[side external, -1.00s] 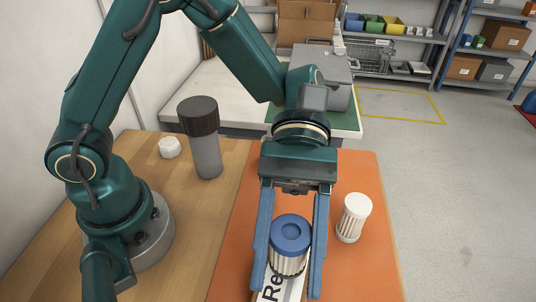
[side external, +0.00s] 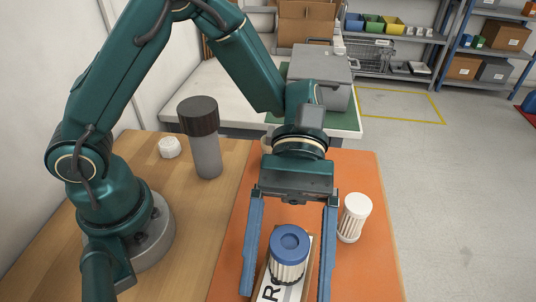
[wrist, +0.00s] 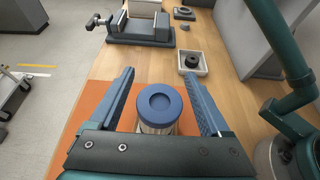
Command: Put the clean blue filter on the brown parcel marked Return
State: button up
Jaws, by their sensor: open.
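The blue filter (side external: 289,262), with a blue cap and a pale pleated body, stands upright on the white label of the brown parcel (side external: 308,270). Only part of the label's lettering, an "R", shows; the rest is hidden or out of frame. My gripper (side external: 286,296) is open, with one blue finger on each side of the filter and a visible gap to each. In the wrist view the filter (wrist: 160,103) stands between the spread fingers of my gripper (wrist: 157,75), covering most of the parcel.
A white filter (side external: 354,218) stands on the orange mat (side external: 365,275), right of my gripper. A grey cylinder with a brown top (side external: 206,145) and a small white piece (side external: 169,147) stand on the wooden table. The wrist view shows a vise-like device (wrist: 140,30) and a small tray (wrist: 205,62).

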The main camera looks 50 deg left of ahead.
jog(key=shift+v, duration=5.95)
jog(key=s+a+m+t+y, duration=0.5)
jog(key=a+m+t+y, duration=0.4)
jog(key=a+t, duration=0.4)
jog(key=shift+s+a+f+t+y, duration=0.2)
jog(key=shift+f+t+y, duration=0.15)
jog(key=shift+t, duration=0.75)
